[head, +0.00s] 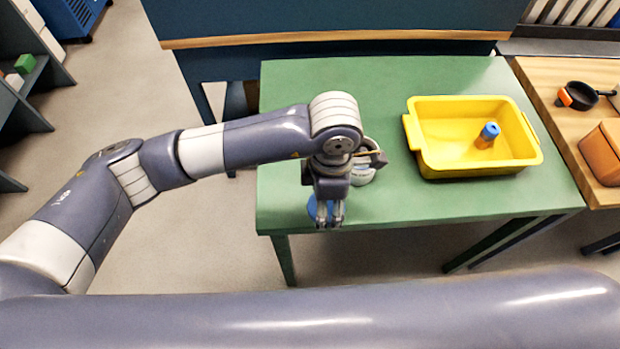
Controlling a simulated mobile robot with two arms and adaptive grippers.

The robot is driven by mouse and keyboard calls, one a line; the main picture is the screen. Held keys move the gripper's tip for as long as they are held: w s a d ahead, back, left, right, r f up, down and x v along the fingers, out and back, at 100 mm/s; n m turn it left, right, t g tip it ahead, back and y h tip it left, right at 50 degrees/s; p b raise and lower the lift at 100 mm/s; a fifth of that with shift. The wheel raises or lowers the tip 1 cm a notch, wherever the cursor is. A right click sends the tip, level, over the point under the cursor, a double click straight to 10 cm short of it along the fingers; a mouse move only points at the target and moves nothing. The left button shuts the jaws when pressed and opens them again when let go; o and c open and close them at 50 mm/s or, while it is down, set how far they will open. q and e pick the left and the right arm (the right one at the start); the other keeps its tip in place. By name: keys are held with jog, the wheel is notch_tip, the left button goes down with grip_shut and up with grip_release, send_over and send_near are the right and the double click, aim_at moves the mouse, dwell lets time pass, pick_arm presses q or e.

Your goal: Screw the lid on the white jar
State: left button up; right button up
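A white jar (364,172) stands on the green table, partly hidden behind my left gripper and wrist; its top is mostly covered. A round blue thing, which looks like the lid (312,208), is near the table's front left edge. My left gripper (331,222) points down right over the blue thing, with its fingers in front of it. I cannot tell whether the fingers hold it or whether it rests on the table. My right gripper is out of view.
A yellow bin (430,165) on the right of the green table (300,85) holds a small blue and orange bottle (487,135). A wooden table (560,125) with a black pan (582,95) and an orange box (602,155) adjoins on the right. The table's back left is clear.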

pick_arm(q)
jog(key=shift+s+d+r+b, duration=0.1)
jog(key=shift+s+d, duration=0.2)
jog(key=shift+s, duration=0.3)
jog(key=shift+s+d+r+b, duration=0.1)
jog(key=shift+s+d, duration=0.15)
jog(key=shift+s, duration=0.35)
jog(key=shift+s+d+b, duration=0.1)
jog(key=shift+s+d, duration=0.2)
jog(key=shift+s, duration=0.3)
